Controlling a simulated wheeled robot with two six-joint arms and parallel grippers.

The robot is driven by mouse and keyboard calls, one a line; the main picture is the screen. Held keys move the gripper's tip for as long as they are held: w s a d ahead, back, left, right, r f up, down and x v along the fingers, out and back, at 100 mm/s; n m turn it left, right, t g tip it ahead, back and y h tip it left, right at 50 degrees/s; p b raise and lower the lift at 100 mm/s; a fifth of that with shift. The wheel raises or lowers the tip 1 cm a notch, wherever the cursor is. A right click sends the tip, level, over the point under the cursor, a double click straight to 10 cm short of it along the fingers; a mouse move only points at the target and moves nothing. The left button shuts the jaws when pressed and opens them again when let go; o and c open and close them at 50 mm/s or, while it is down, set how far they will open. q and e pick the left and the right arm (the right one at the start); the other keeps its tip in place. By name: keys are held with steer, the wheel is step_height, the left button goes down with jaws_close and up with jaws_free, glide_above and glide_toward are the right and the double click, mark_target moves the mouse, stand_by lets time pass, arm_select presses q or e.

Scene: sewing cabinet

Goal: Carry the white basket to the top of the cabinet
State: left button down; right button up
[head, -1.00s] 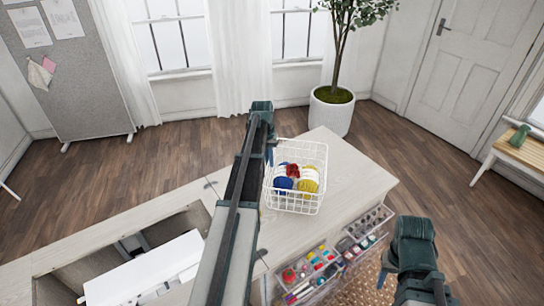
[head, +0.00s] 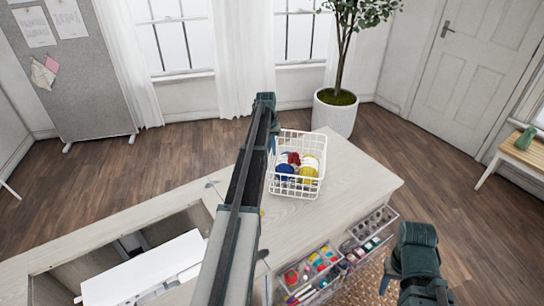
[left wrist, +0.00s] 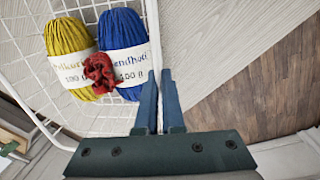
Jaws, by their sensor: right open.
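The white wire basket (head: 312,195) holds a yellow yarn ball (head: 308,173), a blue yarn ball (head: 284,172) and a small red item (head: 293,158). It is over the pale cabinet top (head: 360,182); I cannot tell whether it touches the surface. My left gripper (head: 268,145) is at the basket's left side, its tips partly hidden in the head view. In the left wrist view its fingers (left wrist: 160,92) are close together on the basket's wire side (left wrist: 152,30). My right gripper (head: 385,284) is open and empty, low at the right beside the cabinet.
Clear drawers of sewing supplies (head: 318,268) stick out at the cabinet's front. A white machine (head: 145,272) sits in the open well at left. A potted plant (head: 335,112) stands behind the cabinet. The cabinet top right of the basket is clear.

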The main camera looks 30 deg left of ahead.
arm_select(q)
steer(key=shift+f+b, duration=0.3)
steer(key=shift+f, duration=0.45)
arm_select(e)
steer(key=shift+f, duration=0.7)
arm_select(q)
steer(key=shift+f, duration=0.1)
steer(key=c, duration=1)
jaws_free()
steer(key=shift+c, duration=0.2)
arm_select(e)
steer(key=shift+f, duration=0.1)
arm_select(q)
step_height(320, 180, up, 12)
steer(key=a+p, duration=0.1)
steer(key=p, duration=1.1)
steer(key=shift+s, duration=0.25)
arm_select(e)
step_height(320, 180, up, 12)
